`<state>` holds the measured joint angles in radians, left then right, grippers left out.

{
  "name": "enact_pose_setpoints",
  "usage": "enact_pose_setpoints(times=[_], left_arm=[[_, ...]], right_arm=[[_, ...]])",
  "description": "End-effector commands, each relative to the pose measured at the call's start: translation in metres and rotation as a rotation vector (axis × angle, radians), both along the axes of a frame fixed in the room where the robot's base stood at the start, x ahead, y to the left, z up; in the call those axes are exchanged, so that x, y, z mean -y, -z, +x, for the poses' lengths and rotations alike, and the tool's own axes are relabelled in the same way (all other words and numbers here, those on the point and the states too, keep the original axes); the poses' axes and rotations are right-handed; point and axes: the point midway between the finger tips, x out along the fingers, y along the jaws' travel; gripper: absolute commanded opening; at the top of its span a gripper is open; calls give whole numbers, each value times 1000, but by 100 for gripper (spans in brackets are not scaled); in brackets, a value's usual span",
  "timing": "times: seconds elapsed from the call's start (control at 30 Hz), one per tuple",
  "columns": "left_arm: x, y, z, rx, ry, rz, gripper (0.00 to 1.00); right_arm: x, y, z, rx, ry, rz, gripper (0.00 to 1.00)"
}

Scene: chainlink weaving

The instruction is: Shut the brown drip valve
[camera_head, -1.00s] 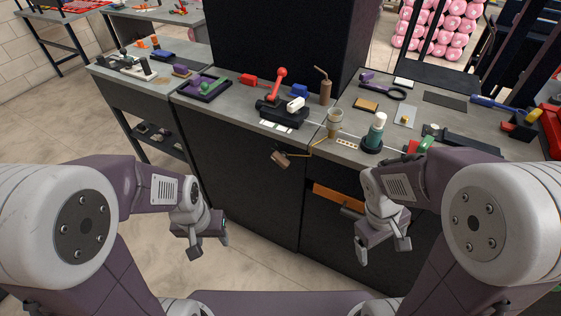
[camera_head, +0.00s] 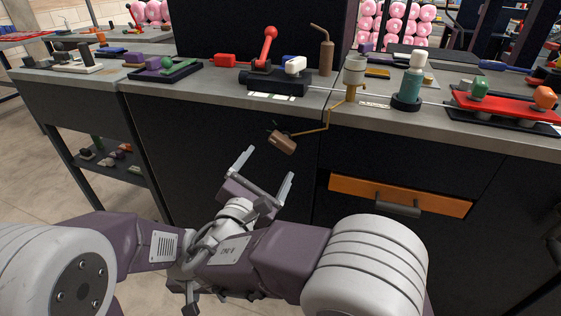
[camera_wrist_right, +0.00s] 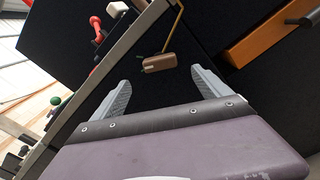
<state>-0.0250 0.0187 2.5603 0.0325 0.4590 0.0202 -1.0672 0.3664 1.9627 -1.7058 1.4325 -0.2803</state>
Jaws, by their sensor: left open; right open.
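The brown drip valve (camera_head: 283,143) is a small brown block with a dark lever. It hangs in front of the bench cabinet at the end of a thin bent brass arm below a metal cup (camera_head: 355,72). My right gripper (camera_head: 268,166) is open and empty, just below and in front of the brown block, not touching it. In the right wrist view the block (camera_wrist_right: 159,63) lies beyond and between the open fingertips (camera_wrist_right: 163,82). My left gripper (camera_head: 207,297) is low at the bottom, open and partly hidden behind my right arm.
A green bottle (camera_head: 411,83) stands right of the cup. A brown oil can (camera_head: 326,56) and a black device with a red-knobbed lever (camera_head: 270,78) stand on the bench. An orange drawer (camera_head: 440,203) with a dark handle (camera_head: 397,208) is at lower right.

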Motion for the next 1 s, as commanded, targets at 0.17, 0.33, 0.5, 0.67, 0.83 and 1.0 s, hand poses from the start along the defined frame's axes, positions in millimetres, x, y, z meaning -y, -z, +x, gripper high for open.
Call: enact_pose_setpoints(times=[0.17,0.33,0.5,0.67,0.83,1.0], left_arm=[[0,6,0,1,0,0,53],[0,17,0,0,0,0,53],[0,22,0,0,0,0,53],[0,23,0,0,0,0,53],[0,23,0,0,0,0,53],[0,23,0,0,0,0,53]], right_arm=[[8,1,19,0,7,1,87],[20,2,54,0,8,2,87],[28,0,79,0,5,1,87],[30,-1,87,-2,3,1,87],[30,-2,87,-2,3,0,87],[30,-2,87,-2,3,1,46]])
